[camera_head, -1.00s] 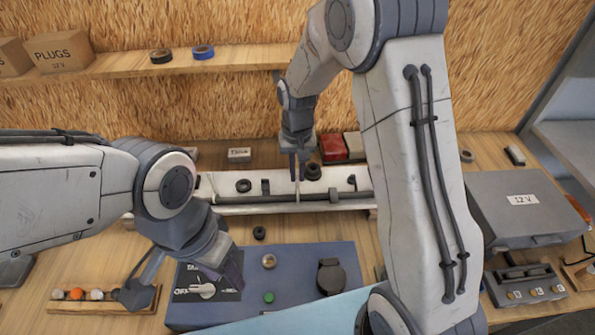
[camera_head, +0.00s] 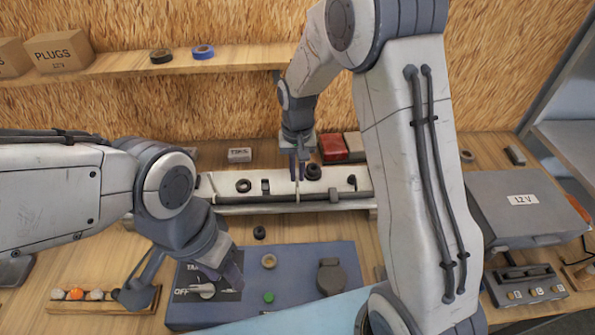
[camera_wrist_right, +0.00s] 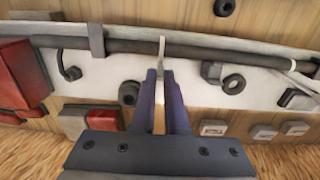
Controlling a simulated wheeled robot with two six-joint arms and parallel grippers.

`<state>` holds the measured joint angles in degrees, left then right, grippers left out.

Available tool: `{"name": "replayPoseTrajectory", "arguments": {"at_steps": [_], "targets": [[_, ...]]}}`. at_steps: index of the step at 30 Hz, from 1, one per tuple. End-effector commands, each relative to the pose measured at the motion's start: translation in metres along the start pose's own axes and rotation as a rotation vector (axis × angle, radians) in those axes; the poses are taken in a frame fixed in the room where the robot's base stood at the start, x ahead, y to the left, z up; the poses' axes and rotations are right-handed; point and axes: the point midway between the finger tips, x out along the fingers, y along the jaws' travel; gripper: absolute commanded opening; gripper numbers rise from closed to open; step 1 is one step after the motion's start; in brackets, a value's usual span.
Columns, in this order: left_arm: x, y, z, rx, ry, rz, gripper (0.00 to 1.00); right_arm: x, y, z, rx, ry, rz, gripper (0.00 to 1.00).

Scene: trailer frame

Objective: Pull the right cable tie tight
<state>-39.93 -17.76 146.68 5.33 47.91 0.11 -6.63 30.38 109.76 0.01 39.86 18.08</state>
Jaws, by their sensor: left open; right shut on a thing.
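My right gripper (camera_head: 298,178) points down at the pale trailer rail (camera_head: 280,188); its fingertips also show in the right wrist view (camera_wrist_right: 160,76). It is shut on the thin, pale right cable tie (camera_wrist_right: 162,46), which stands up at the dark cable (camera_wrist_right: 205,51). I cannot tell how snugly the tie's loop sits around the cable. Another pale tie (camera_wrist_right: 292,66) is at the cable farther right in the right wrist view. My left gripper (camera_head: 222,276) is open and empty, over the left part of the blue-grey switch panel.
The switch panel (camera_head: 300,258) stands in front of the rail, with a knob (camera_head: 201,291) close to my left gripper. A red box (camera_head: 333,148) lies behind the rail. A grey 12 V case (camera_head: 520,205) is at the right, and a ball rack (camera_head: 75,307) at the front left.

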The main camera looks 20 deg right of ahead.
Motion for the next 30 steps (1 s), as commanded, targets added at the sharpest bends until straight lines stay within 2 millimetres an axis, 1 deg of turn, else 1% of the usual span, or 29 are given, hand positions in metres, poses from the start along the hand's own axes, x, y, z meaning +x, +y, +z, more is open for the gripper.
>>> {"name": "replayPoseTrajectory", "arguments": {"at_steps": [8,11,15,16,24,25,26,27,30], "targets": [[-0.001,0.000,0.000,0.000,0.000,0.000,0.44,-0.001,0.000,0.000,0.000,0.001,0.000,0.00],[-0.007,0.001,0.000,0.000,0.000,0.000,0.44,-0.010,0.000,-0.001,0.000,0.001,0.000,0.00],[-0.020,0.002,-0.001,-0.001,0.000,0.000,0.44,-0.028,0.000,-0.001,0.000,0.003,0.000,0.00],[-0.021,0.002,-0.001,-0.001,0.000,0.000,0.44,-0.029,0.000,-0.001,0.000,0.002,0.000,0.00],[-0.018,0.001,-0.001,-0.001,0.000,0.000,0.44,-0.027,0.000,-0.001,0.000,0.002,0.000,0.00],[-0.018,0.001,-0.001,-0.001,0.000,0.000,0.44,-0.027,0.000,-0.001,0.000,0.002,0.000,0.23],[-0.018,0.001,-0.001,-0.001,0.000,0.000,0.44,-0.027,0.000,-0.001,0.000,0.002,0.000,0.35],[-0.018,0.001,-0.001,-0.001,0.000,0.000,0.44,-0.027,0.000,-0.001,0.000,0.002,0.000,0.44],[-0.018,0.001,-0.001,-0.001,0.000,0.000,0.44,-0.027,0.000,-0.001,0.000,0.001,0.000,0.44]]}}
